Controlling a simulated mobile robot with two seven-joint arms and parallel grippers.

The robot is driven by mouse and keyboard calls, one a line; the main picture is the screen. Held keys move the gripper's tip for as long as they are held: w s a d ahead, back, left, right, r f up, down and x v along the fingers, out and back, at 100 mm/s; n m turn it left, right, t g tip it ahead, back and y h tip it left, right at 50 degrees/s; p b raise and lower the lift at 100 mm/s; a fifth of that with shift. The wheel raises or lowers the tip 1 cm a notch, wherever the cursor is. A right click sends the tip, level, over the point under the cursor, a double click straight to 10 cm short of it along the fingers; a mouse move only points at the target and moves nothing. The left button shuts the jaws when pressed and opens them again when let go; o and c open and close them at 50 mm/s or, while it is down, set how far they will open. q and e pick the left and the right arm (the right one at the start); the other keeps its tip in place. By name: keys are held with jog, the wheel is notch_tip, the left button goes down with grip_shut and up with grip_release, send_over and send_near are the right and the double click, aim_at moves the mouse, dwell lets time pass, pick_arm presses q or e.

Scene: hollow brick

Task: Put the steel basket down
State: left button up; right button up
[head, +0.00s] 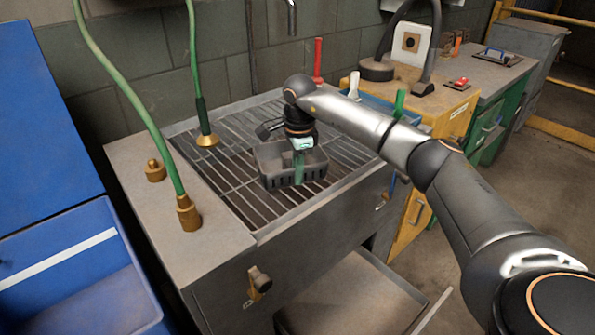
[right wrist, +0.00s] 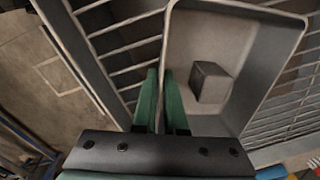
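The steel basket (head: 276,168) is a grey open-topped tub over the slatted grate (head: 238,185) of the metal bench. I cannot tell whether its bottom touches the slats or is a little above them. It also shows in the right wrist view (right wrist: 256,22), with a small grey block (right wrist: 210,82) inside. My right gripper (head: 298,180) points down at the basket's near wall. Its green fingers (right wrist: 162,95) are close together, one on each side of the wall, gripping it. The wall between the fingertips is partly hidden. My left gripper is out of view.
Green hoses with brass ends (head: 207,140) hang at the bench's left. A red upright object (head: 318,60) stands behind the grate. A yellow cabinet (head: 452,108) with tools stands to the right, and a blue bin (head: 70,265) is at left. Bare slats surround the basket.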

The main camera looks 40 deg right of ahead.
jog(key=o, duration=0.4)
jog(key=shift+c, duration=0.2)
notch_tip(320, 180, up, 12)
jog(key=p, duration=0.1)
jog(key=shift+s+a+r, duration=0.15)
jog(key=shift+s+r, duration=0.05)
jog(key=shift+s, duration=0.15)
